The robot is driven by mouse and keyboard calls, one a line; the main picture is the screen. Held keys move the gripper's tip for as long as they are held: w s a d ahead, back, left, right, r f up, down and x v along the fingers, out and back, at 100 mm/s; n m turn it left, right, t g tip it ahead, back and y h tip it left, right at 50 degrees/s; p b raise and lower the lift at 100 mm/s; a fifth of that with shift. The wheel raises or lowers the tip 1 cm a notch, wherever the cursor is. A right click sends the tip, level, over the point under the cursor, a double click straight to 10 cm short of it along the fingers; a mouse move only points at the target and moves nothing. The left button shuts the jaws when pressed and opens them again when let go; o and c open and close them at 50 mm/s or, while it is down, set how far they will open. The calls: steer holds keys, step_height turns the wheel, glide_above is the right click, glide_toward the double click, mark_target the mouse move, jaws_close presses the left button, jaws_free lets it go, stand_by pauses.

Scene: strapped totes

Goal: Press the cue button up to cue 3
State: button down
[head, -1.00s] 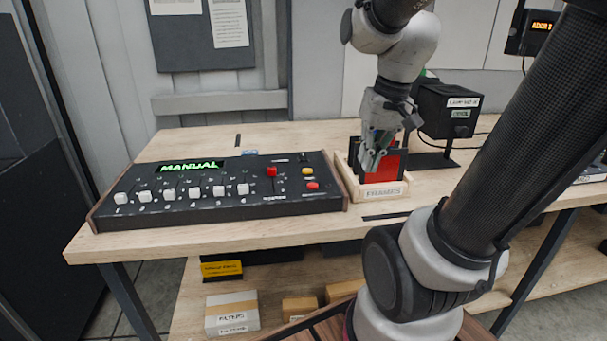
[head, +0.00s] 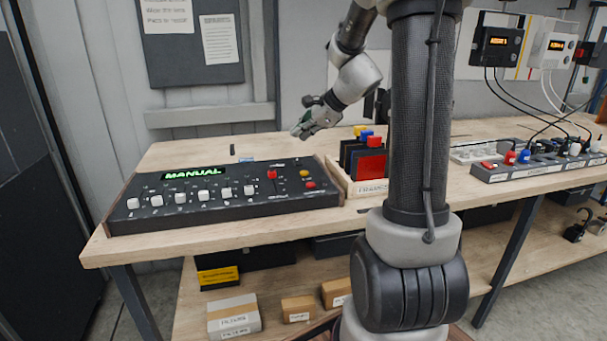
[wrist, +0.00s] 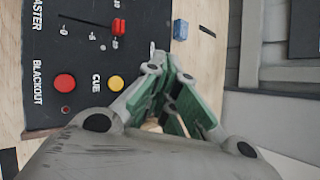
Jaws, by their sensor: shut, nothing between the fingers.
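The lighting console (head: 215,197) lies on the wooden bench at the left, its green display (head: 191,173) reading MANUAL. The yellow cue button (head: 304,174) is at its right end, above a red button (head: 310,185). In the wrist view the yellow button (wrist: 116,83) is labelled CUE and the red button (wrist: 64,82) BLACKOUT. My gripper (head: 299,134) is shut and empty, above and behind the console's right end, apart from it. In the wrist view my gripper's green-padded fingers (wrist: 172,98) are beside the cue button, covering part of the console's edge.
A red master slider (head: 272,174) stands left of the cue button. A wooden tray (head: 372,188) of coloured frames sits right of the console. A small blue block (wrist: 180,30) lies behind the console. A power strip (head: 535,168) with plugs is farther right.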

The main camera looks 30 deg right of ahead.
mark_target(302, 174)
steer(key=shift+f, duration=4.45)
steer(key=shift+f, duration=0.15)
steer(key=shift+f, duration=0.25)
steer(key=shift+f, duration=0.35)
steer(key=shift+r, duration=0.8)
steer(key=shift+r, duration=2.5)
